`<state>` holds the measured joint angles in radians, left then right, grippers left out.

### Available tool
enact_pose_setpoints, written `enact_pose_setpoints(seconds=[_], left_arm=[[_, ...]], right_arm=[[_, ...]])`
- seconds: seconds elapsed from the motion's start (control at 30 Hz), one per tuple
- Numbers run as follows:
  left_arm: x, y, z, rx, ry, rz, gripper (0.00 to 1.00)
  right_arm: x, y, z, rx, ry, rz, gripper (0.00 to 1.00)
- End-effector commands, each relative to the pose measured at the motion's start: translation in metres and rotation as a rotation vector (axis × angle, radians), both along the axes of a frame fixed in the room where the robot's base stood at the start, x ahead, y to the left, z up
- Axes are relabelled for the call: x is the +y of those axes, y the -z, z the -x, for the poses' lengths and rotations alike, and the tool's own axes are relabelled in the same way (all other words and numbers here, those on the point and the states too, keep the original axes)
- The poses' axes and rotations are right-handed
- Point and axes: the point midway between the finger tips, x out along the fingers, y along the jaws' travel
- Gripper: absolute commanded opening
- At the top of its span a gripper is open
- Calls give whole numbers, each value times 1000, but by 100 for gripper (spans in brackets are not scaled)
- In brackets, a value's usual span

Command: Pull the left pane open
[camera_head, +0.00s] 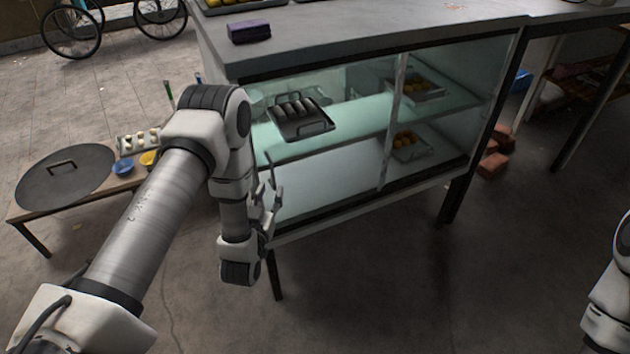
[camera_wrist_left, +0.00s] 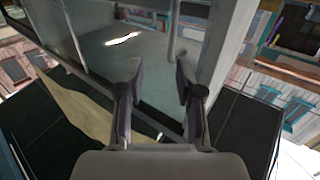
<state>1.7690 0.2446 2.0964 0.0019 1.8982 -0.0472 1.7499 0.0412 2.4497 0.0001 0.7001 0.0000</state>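The glass-fronted cabinet shows in the head view, with its left pane (camera_head: 335,178) in front of the shelves. A pale upright divides it from the right pane (camera_head: 440,125). My left gripper (camera_head: 270,192) is at the left end of the left pane, fingers apart, with nothing visible between them. In the left wrist view the fingers of this gripper (camera_wrist_left: 158,82) are open and face the glass (camera_wrist_left: 135,50). A short upright grey bar (camera_wrist_left: 173,35) shows beyond them; contact with it cannot be made out. My right gripper is out of view.
A purple block (camera_head: 249,32) lies on the counter (camera_head: 350,38). A low table with a round lid (camera_head: 64,178) stands left. Floor in front is clear.

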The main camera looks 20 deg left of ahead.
Motion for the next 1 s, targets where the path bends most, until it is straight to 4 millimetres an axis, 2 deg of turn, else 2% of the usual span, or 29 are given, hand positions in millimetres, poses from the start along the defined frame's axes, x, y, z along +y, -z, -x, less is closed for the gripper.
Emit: enact_pose_setpoints(seconds=[0.03,0.07,0.27,0.53,0.67,0.93,0.97,1.0], left_arm=[[9,8,-1,-11,-19,1,36],[12,9,-1,-12,-26,2,36],[18,10,-6,-12,-36,5,36],[31,9,-53,-13,-34,5,36],[36,10,-70,-10,-34,6,36],[37,11,-75,-8,-34,6,36],[37,11,-75,-8,-34,6,33],[37,11,-75,-8,-34,6,18]], right_arm=[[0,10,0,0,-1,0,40],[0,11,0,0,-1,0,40],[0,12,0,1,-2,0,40],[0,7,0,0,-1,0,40],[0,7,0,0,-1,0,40],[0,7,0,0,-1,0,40],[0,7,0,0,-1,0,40],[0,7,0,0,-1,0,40]])
